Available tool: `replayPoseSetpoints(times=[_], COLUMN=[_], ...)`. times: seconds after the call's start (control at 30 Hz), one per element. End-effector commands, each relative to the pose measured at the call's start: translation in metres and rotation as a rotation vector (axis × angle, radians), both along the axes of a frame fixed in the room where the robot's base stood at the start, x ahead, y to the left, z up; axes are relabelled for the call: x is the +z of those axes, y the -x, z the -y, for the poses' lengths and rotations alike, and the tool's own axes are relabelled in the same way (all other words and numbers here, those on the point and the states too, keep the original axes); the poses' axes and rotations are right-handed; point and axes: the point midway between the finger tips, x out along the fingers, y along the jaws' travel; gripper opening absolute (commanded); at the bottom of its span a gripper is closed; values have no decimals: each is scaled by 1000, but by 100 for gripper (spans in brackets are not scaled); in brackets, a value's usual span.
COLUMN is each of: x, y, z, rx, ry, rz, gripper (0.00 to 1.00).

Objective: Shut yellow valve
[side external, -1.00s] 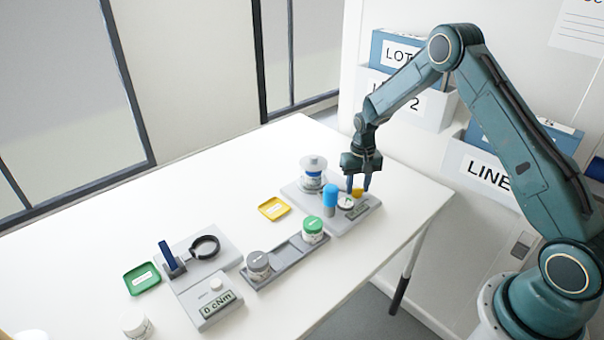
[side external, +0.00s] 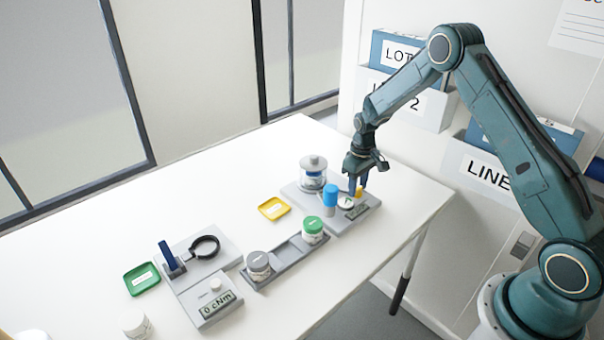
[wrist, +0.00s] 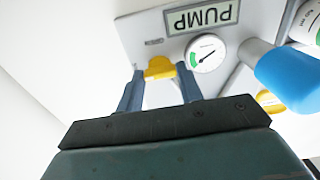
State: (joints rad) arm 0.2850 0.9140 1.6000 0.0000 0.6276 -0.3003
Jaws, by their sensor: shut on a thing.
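The yellow valve (side external: 358,191) is a small yellow handle on the grey pump base at the right end of the table. In the wrist view the yellow valve (wrist: 160,68) lies between my two finger ends. My gripper (side external: 357,187) points down at it, shut on its handle. It also shows in the wrist view (wrist: 160,76), with one blue-grey finger on each side of the handle. The fingers partly hide the valve in the side view.
Beside the valve are a round gauge (wrist: 206,54), the PUMP display (wrist: 203,17) and a blue cylinder (side external: 330,196). A clear vessel (side external: 313,176) stands behind. A green-lidded jar (side external: 313,228) and a grey-lidded jar (side external: 258,264) stand in a rack. The left table holds trays and a torque station.

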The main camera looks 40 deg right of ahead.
Motion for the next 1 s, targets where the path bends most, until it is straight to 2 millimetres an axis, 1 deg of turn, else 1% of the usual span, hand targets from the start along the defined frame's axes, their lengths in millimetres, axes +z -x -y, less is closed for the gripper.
replayPoseSetpoints(times=[0.23, 0.27, 0.33, 0.37, 0.77, 0.87, 1.0], x=[0, 0, 0, 0, 3, 8, 22], y=[0, 0, 0, 0, 0, -1, -1], z=[0, 0, 0, 0, 0, 0, 0], rx=[2, 2, 2, 1, 0, 0, 0], ry=[0, 0, 0, 0, 0, 0, 1], rz=[0, 0, 0, 0, 1, 1, 3], gripper=[14, 42, 56, 58, 58, 58, 58])
